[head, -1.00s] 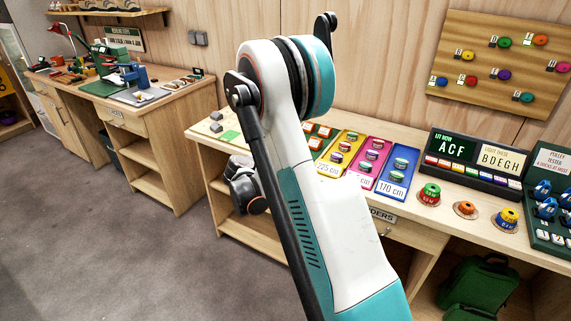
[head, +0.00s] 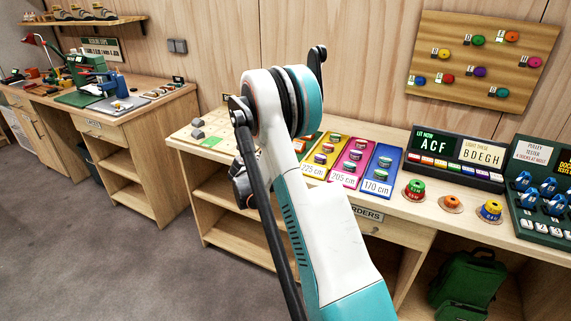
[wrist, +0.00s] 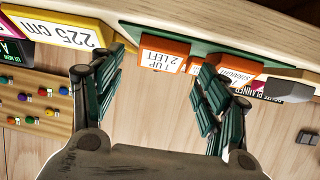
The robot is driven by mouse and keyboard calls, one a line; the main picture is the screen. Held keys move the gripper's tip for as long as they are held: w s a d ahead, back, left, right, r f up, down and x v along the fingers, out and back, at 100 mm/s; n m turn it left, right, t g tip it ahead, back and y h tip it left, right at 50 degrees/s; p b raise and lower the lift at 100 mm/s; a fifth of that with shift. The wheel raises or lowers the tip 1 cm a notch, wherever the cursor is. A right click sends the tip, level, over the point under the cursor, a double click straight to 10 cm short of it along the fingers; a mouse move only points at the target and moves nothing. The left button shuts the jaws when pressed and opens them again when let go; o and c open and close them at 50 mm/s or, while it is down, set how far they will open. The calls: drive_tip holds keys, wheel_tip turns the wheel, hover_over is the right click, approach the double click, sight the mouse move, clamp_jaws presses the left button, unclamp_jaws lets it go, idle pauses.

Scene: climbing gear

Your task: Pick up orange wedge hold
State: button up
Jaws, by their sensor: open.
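My gripper (wrist: 160,65) is open and empty in the wrist view, its dark green fingers spread apart. Between and beyond the fingers are two orange blocks with white labels: one reads "1 UP 2 LEFT" (wrist: 163,53), the other (wrist: 236,68) is partly behind the right finger. They are by the edge of a green tray (wrist: 203,50). I cannot tell whether either is the orange wedge hold. In the head view my arm hides most of this tray, and only a sliver of orange and green (head: 306,143) shows beside it. The fingers are not clear there.
Yellow (head: 321,157), pink (head: 349,169) and blue (head: 381,175) trays stand right of my arm on the bench. A grid board (head: 187,139) with grey pieces (head: 197,134) lies to its left. The wooden wall stands behind. The grey floor (head: 110,260) at left is clear.

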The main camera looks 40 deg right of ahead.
drive_tip(key=b+x, duration=0.1)
drive_tip(key=x, duration=0.2)
drive_tip(key=shift+d+f, duration=0.1)
drive_tip(key=shift+d, duration=0.1)
drive_tip(key=c, duration=1.2)
drive_tip(key=shift+o, duration=0.2)
drive_tip(key=shift+r, duration=0.2)
